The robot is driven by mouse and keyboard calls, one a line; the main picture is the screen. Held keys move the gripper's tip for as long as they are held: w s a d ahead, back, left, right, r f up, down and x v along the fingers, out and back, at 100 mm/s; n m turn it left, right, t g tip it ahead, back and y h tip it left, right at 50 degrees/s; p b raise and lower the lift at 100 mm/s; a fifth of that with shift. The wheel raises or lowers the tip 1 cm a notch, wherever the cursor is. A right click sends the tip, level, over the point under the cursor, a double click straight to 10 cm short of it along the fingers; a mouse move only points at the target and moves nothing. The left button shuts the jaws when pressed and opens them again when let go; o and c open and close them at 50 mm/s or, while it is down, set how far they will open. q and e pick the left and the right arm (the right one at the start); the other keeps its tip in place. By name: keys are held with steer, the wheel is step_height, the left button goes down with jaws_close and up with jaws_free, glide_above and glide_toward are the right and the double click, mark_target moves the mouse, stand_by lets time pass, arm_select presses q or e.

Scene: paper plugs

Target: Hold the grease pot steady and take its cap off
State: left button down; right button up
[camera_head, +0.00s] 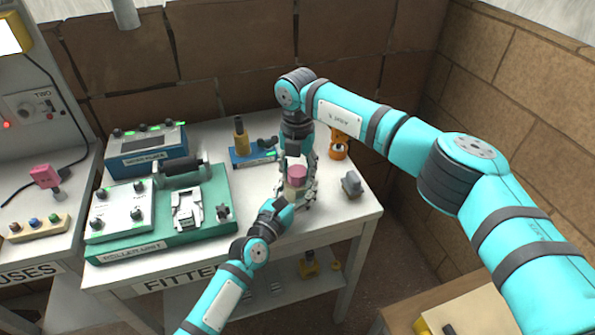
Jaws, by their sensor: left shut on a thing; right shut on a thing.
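The grease pot (291,192) is a small cream pot on the right part of the white table, partly hidden by my grippers. Its pink cap (297,173) shows at its top; whether the cap is seated or slightly raised is too small to tell. My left gripper (291,200) comes in low from the front left and is shut on the pot's body. My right gripper (297,167) points down from above, with its fingers at both sides of the cap, shut on it.
A green roller unit (220,231) and a blue box (147,152) stand at the left of the table (330,222). A blue block with a brass post (241,138) is behind. A grey piece (351,184) and an orange item (339,147) are close on the right.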

arm_select(q)
steer(key=shift+d, duration=0.1)
arm_select(e)
steer(key=n, duration=0.6)
steer(key=shift+n, duration=0.4)
steer(key=n, duration=0.4)
steer(key=shift+r, duration=0.1)
steer(key=n, duration=0.4)
steer(key=shift+n, duration=0.3)
steer(key=n, duration=1.2)
steer(key=shift+n, duration=0.4)
steer(key=n, duration=0.9)
steer(key=shift+r, duration=0.25)
